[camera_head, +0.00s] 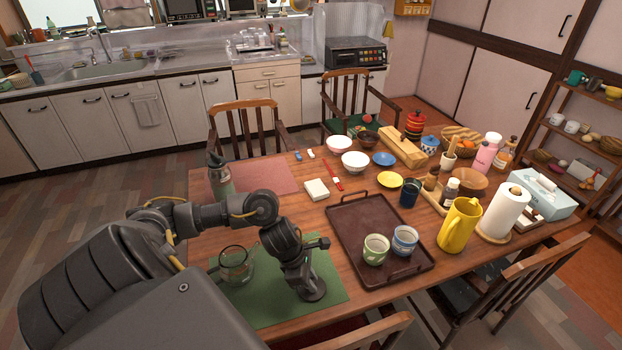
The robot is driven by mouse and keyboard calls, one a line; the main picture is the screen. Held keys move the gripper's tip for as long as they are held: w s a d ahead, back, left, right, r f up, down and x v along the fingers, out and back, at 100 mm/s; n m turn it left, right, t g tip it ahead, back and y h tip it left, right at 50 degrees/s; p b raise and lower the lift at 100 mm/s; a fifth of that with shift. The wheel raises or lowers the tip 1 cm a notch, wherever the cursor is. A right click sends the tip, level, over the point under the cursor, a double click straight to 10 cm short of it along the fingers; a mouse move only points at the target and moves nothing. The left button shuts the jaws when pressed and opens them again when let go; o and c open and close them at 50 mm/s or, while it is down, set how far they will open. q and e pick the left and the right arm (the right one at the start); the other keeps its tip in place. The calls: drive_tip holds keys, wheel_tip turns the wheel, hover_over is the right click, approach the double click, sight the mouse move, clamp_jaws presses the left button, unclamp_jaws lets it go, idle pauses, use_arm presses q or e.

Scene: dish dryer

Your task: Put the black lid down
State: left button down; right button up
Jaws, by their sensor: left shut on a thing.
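The black lid (313,292) is a small dark round disc at the lower end of my left gripper (303,277). The gripper points down and is shut on the lid. Both are over the right part of the green placemat (270,313); I cannot tell whether the lid touches the mat. A clear glass pot (236,268) stands on the mat to the left of the lid, apart from it. My right gripper is not in view.
A brown tray (352,255) with two cups (376,249) lies right of the mat. A grey-green bottle (220,178) stands on the pink placemat (262,177) behind. The front of the green mat is clear. A chair (360,335) stands at the table's front edge.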

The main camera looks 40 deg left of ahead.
use_arm(q)
drive_tip(key=shift+f, duration=0.2)
drive_tip(key=shift+f, duration=0.2)
drive_tip(key=c, duration=1.3)
unclamp_jaws()
drive_tip(key=shift+r, duration=0.1)
drive_tip(key=v, duration=1.2)
drive_tip(key=shift+r, duration=0.1)
drive_tip(key=shift+d, duration=0.1)
